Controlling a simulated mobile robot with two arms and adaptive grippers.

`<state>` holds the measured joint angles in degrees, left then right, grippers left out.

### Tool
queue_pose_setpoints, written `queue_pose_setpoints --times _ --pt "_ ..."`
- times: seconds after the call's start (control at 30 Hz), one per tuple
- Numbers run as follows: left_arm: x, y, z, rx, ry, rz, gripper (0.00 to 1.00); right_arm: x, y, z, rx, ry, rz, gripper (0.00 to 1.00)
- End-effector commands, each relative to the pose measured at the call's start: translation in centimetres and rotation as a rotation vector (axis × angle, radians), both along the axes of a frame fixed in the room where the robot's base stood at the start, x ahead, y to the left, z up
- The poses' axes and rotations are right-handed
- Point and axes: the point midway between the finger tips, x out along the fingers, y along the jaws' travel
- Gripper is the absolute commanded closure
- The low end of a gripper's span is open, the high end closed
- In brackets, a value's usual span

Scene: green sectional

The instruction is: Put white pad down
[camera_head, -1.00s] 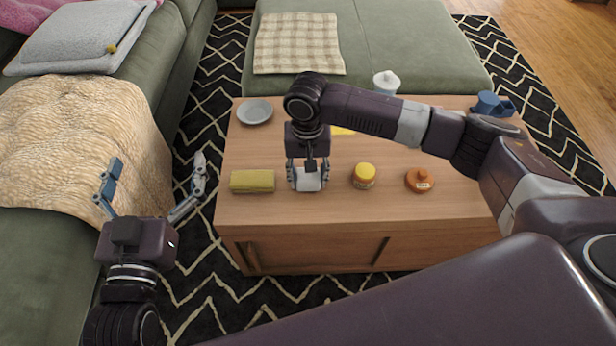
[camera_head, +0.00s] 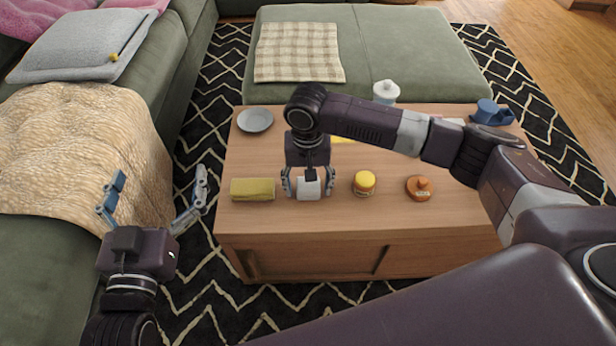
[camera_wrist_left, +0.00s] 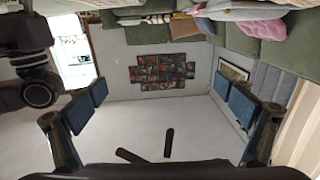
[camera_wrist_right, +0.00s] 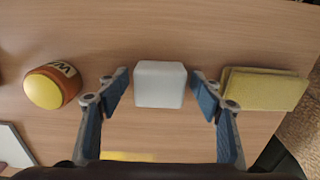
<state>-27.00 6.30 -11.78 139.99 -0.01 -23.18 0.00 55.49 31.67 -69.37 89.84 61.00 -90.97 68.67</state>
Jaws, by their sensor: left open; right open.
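The white pad (camera_head: 308,188) is a small block resting on the wooden coffee table (camera_head: 290,228) near its front edge. In the right wrist view the white pad (camera_wrist_right: 160,84) sits between the fingers of my right gripper (camera_wrist_right: 160,92), with a gap on each side. My right gripper (camera_head: 308,190) is open and pointed down around the pad. My left gripper (camera_head: 154,208) is open and empty beside the couch, left of the table; its wrist view shows walls and a picture group, with nothing between its fingers.
A yellow-lidded jar (camera_head: 364,183) and an orange-brown pot (camera_head: 418,188) stand to the right. A grey plate (camera_head: 255,120), a white jar (camera_head: 386,91) and a blue object (camera_head: 491,112) are farther back.

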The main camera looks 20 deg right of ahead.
Motion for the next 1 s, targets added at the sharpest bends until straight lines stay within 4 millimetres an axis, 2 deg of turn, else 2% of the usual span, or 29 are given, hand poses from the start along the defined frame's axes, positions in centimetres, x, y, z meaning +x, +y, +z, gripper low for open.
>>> queue_pose_setpoints --times 0.1,0.13,0.47,0.77,1.0 --pt "0.0 0.0 0.9 -0.011 -0.048 -0.001 0.04 0.1 0.0 0.3 -0.001 -0.002 0.0 0.4" --pt "0.0 0.0 0.6 -0.005 -0.026 0.0 0.04 0.0 0.0 0.7 0.0 -0.001 0.0 0.4" --pt "-1.5 1.3 -5.9 0.069 0.273 0.018 0.04 0.0 0.0 3.7 0.001 0.0 0.0 0.4" --pt "-4.9 2.9 -11.4 0.134 0.552 0.037 0.04 0.0 0.1 6.6 0.002 -0.001 0.0 0.4" --pt "-8.9 4.4 -15.0 0.183 0.774 0.051 0.04 0.1 0.1 9.0 0.001 0.0 0.0 0.4"
